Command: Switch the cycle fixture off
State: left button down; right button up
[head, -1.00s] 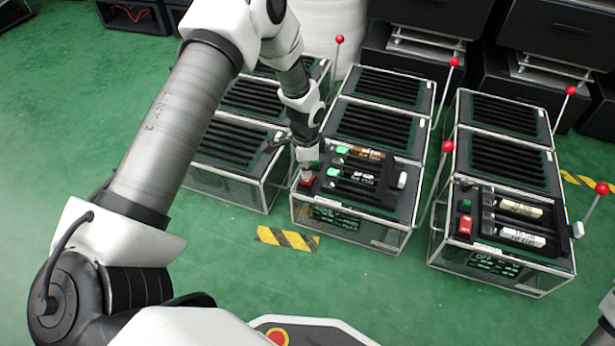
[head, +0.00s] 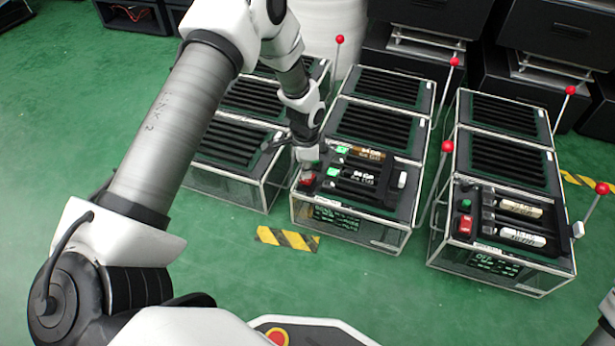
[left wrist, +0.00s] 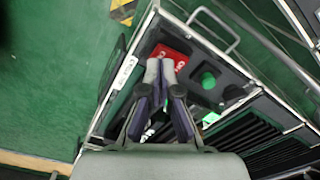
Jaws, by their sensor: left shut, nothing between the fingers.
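The middle front fixture (head: 345,213) is a glass-sided box with a dark slotted top. A red button (head: 308,180) sits at its front-left top corner, with green lit spots and labelled tubes (head: 358,178) beside it. My left gripper (head: 307,168) is shut and empty, pointing down just at the red button. In the left wrist view, the shut fingertips (left wrist: 161,68) overlap the near edge of the red button (left wrist: 172,54); I cannot tell whether they touch. A green button (left wrist: 208,80) is right of it. The fixture's front display is too blurred to read.
A similar fixture (head: 500,262) with a red button (head: 465,226) and two tubes stands to the right. Another box (head: 228,188) stands left. Red-knobbed levers (head: 446,147) rise beside the boxes. Green floor with a striped strip (head: 287,239) lies open in front.

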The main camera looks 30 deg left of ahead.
aim_at(306, 180)
pick_arm(q)
jog(key=shift+f+b, duration=0.55)
jog(key=shift+f, duration=0.65)
dwell(0.4)
notch_tip(306, 180, up, 7)
jog(key=p, duration=0.7)
dwell(0.4)
